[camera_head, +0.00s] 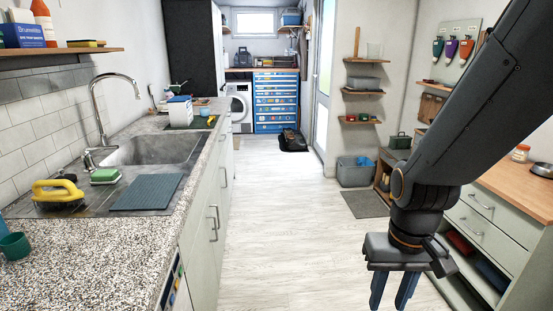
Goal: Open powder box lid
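A white and blue box (180,108) stands on the far part of the left counter, beyond the sink. It may be the powder box, but it is too small here to tell, and I cannot make out its lid's state. My gripper (391,294) hangs at the lower right over the floor, pointing down. Its two blue fingers are apart with nothing visible between them, and the tips reach the bottom edge of the picture. It is far from the box and touches nothing.
The speckled left counter (140,240) holds a sink (155,150), yellow brush (58,190) and grey mat (148,192). A washing machine (239,105) and blue tool chest (276,100) stand at the back. A drawer unit (490,215) is right. The middle floor is clear.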

